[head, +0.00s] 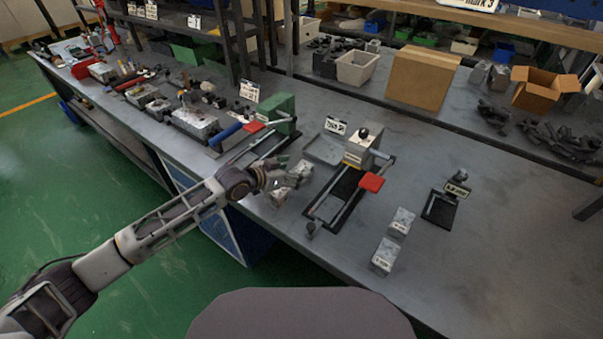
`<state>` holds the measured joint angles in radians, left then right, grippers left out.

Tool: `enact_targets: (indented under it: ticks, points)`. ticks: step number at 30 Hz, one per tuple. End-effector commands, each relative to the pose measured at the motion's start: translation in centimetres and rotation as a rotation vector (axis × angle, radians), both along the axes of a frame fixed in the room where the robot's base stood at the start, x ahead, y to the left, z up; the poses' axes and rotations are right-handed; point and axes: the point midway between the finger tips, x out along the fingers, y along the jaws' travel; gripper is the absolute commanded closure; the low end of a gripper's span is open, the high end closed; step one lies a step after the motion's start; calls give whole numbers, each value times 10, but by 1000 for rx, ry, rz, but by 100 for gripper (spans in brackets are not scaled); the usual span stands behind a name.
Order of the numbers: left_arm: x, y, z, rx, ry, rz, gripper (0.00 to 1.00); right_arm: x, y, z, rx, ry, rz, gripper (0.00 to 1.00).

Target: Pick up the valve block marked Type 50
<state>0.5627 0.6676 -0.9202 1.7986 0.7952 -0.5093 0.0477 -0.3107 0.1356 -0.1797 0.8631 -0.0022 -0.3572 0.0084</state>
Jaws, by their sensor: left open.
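Small grey metal valve blocks stand on the workbench (480,270). Two are right of the middle, a farther block (401,222) and a nearer block (385,256), each with a small marking on its front. Two more, a block (279,196) and a block (302,169), are close to my left gripper (277,181). The markings are too small to read, so I cannot tell which block is Type 50. My left gripper is open at the bench's front edge, overlapping these two blocks in the view; I cannot tell whether it touches them. My right gripper is out of view.
A black fixture with a red handle (372,182) stands between the block pairs. A green fixture (283,112) is behind my gripper. A small black stand (440,208) is at right. Cardboard boxes (422,78) stand at the back. The bench's right front is clear.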

Motion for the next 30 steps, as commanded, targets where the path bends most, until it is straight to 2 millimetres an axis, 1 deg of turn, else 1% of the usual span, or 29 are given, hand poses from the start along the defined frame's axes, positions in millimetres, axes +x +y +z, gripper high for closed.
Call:
enact_targets:
  ticks: [3,9,13,21,26,29,30]
  points:
    - [6,-9,-5,-1,-1,0,22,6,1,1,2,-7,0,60]
    - [15,-18,-11,0,-1,1,22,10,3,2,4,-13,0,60]
    - [17,-19,-13,0,-2,1,22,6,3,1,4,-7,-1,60]
    - [17,-19,-13,1,-1,0,22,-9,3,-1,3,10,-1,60]
    - [17,-19,-13,1,-1,0,22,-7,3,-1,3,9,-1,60]
    - [17,-19,-13,1,-1,0,33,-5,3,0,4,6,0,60]
    - [17,-19,-13,1,-1,0,38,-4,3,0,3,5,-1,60]
